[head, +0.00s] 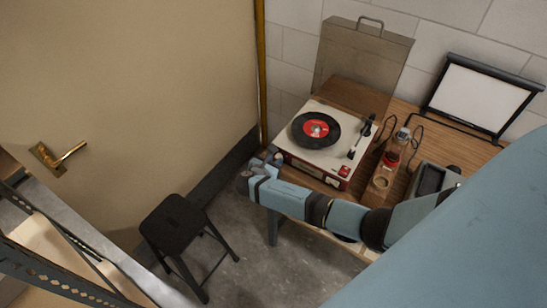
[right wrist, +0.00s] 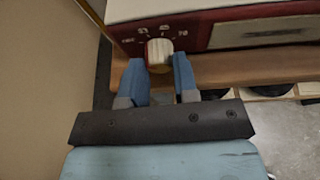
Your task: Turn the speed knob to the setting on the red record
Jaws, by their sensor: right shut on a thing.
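The record player (head: 300,150) has a cream top and red front and stands on a wooden table. A black record with a red label (head: 317,128) lies on its platter; print on the label is too small to read. The pale, ridged speed knob (right wrist: 160,53) is on the red front panel, with small marks around it too blurred to read for sure. My right gripper (right wrist: 160,72) is shut on the knob, one finger on each side. In the head view my right gripper (head: 268,160) is at the player's front left corner and the knob is hidden. My left gripper is out of view.
A raised brown lid (head: 362,62) stands behind the player. A black stool (head: 174,222) stands on the floor near the door (head: 120,90).

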